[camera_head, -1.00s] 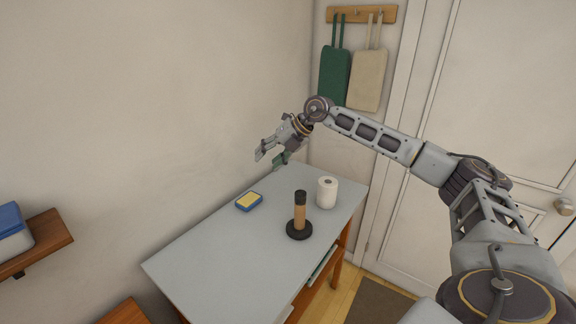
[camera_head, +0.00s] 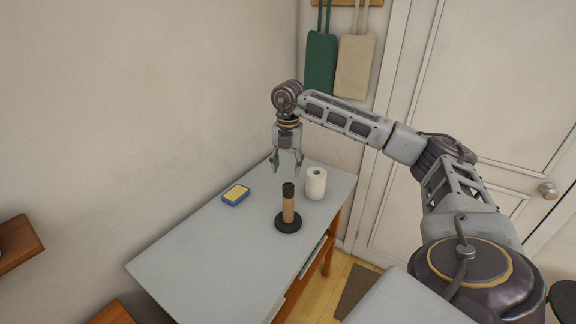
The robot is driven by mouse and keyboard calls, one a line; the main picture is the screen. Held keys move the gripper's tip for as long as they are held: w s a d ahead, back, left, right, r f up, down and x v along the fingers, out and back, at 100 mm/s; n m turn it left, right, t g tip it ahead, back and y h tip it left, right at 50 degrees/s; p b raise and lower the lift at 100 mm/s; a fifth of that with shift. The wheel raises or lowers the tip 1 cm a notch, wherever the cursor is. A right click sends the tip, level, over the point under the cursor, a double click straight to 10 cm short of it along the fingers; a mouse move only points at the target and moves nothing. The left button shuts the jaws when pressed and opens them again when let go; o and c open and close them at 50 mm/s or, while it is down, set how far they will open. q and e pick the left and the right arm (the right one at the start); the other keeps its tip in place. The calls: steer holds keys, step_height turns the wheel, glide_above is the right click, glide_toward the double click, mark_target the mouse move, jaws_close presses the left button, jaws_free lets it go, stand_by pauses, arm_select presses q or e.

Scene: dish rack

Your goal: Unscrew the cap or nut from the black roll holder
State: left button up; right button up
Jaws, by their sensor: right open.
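The black roll holder (camera_head: 288,226) stands upright on the table, with a round black base and a tan cardboard tube (camera_head: 288,208) on its post. A black cap or nut (camera_head: 288,189) sits on top of the tube. My right gripper (camera_head: 287,172) points down with its fingers apart and empty. In the picture its fingertips are just above the black cap; I cannot tell whether it is directly over it or behind it. My left gripper is not in view.
A white paper roll (camera_head: 316,184) stands right of the holder, close to it. A blue and yellow sponge (camera_head: 236,194) lies to the left. The grey table (camera_head: 215,255) is clear at the front left. A wooden shelf (camera_head: 18,243) is at the far left.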

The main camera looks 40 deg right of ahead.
steer(key=shift+s+d+m, duration=0.15)
steer(key=shift+s+m, duration=0.1)
steer(key=shift+m, duration=0.55)
steer(key=shift+f, duration=0.25)
